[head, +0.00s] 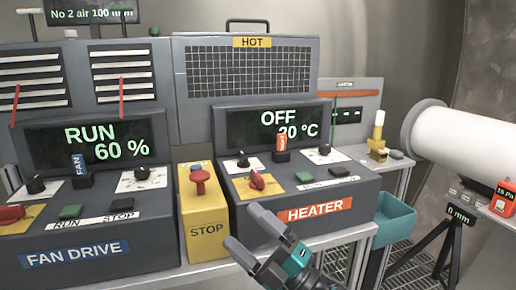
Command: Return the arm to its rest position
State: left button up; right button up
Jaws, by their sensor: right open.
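My right gripper (254,233) shows at the bottom centre, in front of the heater panel. Its two dark fingers are apart and nothing is between them. The heater panel (350,203) carries an orange HEATER label, and its screen (277,130) reads OFF and 20 °C. It bears a red switch handle, black knobs and two buttons. The gripper covers part of the bench's front edge. My left gripper is not in view.
The fan drive panel (150,235) at left reads RUN and 60 %. A yellow STOP box (205,235) stands between the panels. At right are a teal bin (393,222), a white cylinder (465,148) on a black tripod (447,245), and an orange 15 Pa gauge (503,197).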

jog(key=s+d+f+m+t+h, duration=0.2)
jog(key=d+f+m+h, duration=0.45)
jog(key=f+m, duration=0.25)
jog(key=s+d+f+m+t+h, duration=0.2)
jog(key=d+f+m+h, duration=0.3)
jog(key=f+m+h, duration=0.25)
jog(key=s+d+f+m+g+h, duration=0.2)
jog(key=s+d+f+m+g, duration=0.1)
jog(key=s+f, duration=0.4)
jog(key=s+d+f+m+g+h, duration=0.2)
jog(key=s+d+f+m, duration=0.3)
jog(key=s+f, duration=0.2)
jog(key=shift+s+g, duration=0.35)
jog(key=shift+g, duration=0.05)
jog(key=shift+m, duration=0.25)
